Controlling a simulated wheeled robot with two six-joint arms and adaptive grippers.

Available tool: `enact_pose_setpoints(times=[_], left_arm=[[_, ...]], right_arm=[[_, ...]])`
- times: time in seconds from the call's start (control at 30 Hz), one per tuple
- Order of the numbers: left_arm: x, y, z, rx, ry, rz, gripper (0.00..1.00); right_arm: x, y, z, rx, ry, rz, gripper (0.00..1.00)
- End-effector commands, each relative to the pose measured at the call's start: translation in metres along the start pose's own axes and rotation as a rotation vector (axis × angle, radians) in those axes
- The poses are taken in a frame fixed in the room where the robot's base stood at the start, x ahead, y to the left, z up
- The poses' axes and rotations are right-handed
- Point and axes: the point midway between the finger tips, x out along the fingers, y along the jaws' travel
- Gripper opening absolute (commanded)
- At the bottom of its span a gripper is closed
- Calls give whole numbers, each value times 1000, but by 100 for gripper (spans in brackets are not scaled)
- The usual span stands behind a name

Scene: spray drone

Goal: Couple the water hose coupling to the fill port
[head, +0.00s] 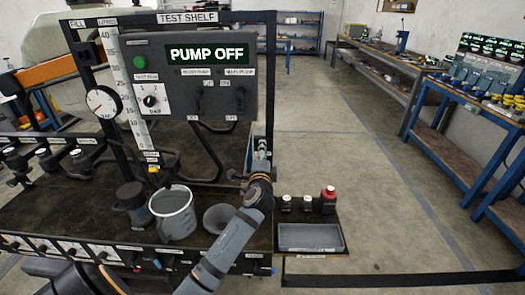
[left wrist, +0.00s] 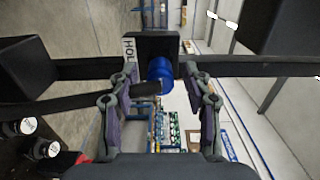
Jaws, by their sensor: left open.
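My left arm reaches up across the test bench in the head view, with its gripper (head: 262,160) at the right post of the shelf frame. In the left wrist view the open left gripper (left wrist: 160,100) has a finger on each side of a blue cylindrical part (left wrist: 160,73), probably the water hose coupling. The blue part sits against a dark block (left wrist: 153,45) beside a partly hidden label starting "HOL". The fingers appear apart from it. In the head view the coupling is not clearly visible behind the gripper. I cannot make out the fill port. My right gripper is not in view.
A control panel (head: 205,75) reading "PUMP OFF" hangs on the frame. A grey jug (head: 173,213) and a funnel (head: 217,217) stand on the bench. Small bottles (head: 307,204) and a grey tray (head: 310,237) are at right. Open floor lies beyond.

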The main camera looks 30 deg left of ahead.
Motion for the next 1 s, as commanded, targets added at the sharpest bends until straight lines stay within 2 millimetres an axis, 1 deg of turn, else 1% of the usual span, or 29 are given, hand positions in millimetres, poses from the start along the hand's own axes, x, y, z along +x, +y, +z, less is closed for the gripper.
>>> enact_pose_setpoints(times=[0.6, 0.63, 0.9, 1.0], left_arm=[[0, 0, 0, 0, 0, 0, 49], [0, 0, 0, 0, 0, 0, 48], [0, 0, 0, 0, 0, 0, 11], [0, 0, 0, 0, 0, 0, 0]], right_arm=[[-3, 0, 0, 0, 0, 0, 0], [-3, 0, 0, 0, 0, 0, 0], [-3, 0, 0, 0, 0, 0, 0], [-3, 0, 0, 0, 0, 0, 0]])
